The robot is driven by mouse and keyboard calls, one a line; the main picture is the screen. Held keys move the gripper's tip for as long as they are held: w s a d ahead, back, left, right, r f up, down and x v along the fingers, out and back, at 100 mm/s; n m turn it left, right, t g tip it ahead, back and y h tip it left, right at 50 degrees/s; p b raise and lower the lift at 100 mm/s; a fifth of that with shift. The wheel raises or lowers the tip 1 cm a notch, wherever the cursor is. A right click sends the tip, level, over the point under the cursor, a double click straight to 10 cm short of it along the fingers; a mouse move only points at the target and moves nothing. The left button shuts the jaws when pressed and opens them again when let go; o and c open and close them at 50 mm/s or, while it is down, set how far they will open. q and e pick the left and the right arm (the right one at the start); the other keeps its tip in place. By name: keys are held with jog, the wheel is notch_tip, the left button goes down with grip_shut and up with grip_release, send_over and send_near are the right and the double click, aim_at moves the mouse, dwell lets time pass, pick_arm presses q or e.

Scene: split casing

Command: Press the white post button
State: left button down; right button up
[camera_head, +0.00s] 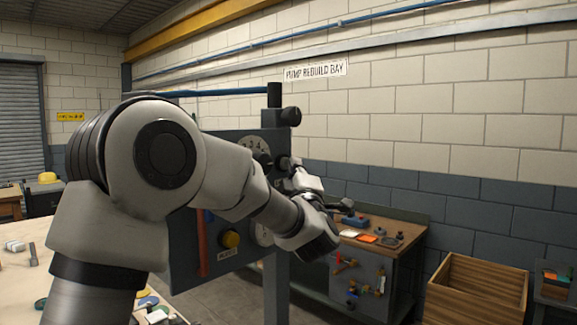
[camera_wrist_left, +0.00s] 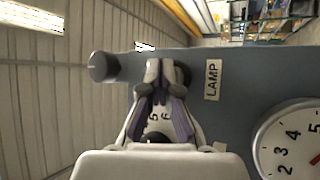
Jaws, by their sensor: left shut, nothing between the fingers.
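The grey panel (camera_head: 185,262) stands ahead, largely covered by my left arm. I cannot make out a white post button in either view; the gripper or arm may hide it. My left gripper (camera_head: 287,162) is in front of the panel's upper right side, below a dark round knob (camera_head: 291,114). In the left wrist view, the fingertips of the left gripper (camera_wrist_left: 165,72) are together and empty, in front of the panel (camera_wrist_left: 235,70). A dark round part (camera_wrist_left: 183,72) shows partly behind them; contact cannot be told. My right gripper is not in view.
A numbered dial (camera_wrist_left: 292,142) lies to the right in the wrist view. A workbench (camera_head: 385,225) and a wooden crate (camera_head: 475,288) stand to the right.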

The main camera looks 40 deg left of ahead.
pick_arm(q)
jog(key=shift+a, duration=0.2)
jog(key=shift+d, duration=0.15)
jog(key=shift+s+d+b, duration=0.1)
jog(key=shift+d+b, duration=0.4)
jog(key=shift+d, duration=0.35)
jog(key=d, duration=0.2)
jog(key=d+b, duration=0.1)
jog(key=d, duration=0.1)
jog(key=d+b, duration=0.1)
jog(key=d, duration=0.1)
jog(key=shift+s, duration=0.25)
